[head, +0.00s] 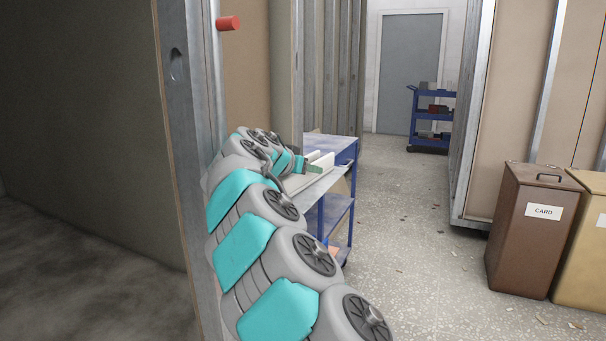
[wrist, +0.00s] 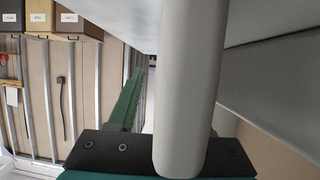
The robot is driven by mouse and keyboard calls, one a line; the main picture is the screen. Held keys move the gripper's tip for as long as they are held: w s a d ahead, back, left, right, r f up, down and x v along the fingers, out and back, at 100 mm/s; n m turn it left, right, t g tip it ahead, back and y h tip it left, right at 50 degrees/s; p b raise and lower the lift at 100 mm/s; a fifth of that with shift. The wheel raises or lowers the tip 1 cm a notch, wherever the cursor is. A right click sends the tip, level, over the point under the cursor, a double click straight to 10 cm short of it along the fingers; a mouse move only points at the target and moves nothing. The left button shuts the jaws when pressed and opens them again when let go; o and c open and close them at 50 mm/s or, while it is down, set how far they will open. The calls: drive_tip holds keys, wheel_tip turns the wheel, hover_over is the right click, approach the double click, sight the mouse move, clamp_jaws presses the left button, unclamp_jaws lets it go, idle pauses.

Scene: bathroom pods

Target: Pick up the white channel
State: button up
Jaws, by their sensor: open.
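The white channel (head: 322,161) shows in the head view as pale upright edges on the top of a blue trolley (head: 343,146). Its near part is hidden behind my arm and gripper. My gripper (head: 312,168) is at the trolley top, right by the channel; a green finger shows there. In the wrist view one green finger (wrist: 130,100) runs along the left of a pale, round-ended bar that crosses the middle. I cannot tell whether this bar is the channel. No grip on anything shows.
A brown bin (head: 522,235) marked CARD and a tan bin (head: 584,240) stand at the right. Another blue trolley (head: 432,118) is at the back by a grey door. A dark panel wall and metal post (head: 190,120) stand close on the left. The aisle floor is open.

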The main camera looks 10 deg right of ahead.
clamp_jaws()
idle(0.6)
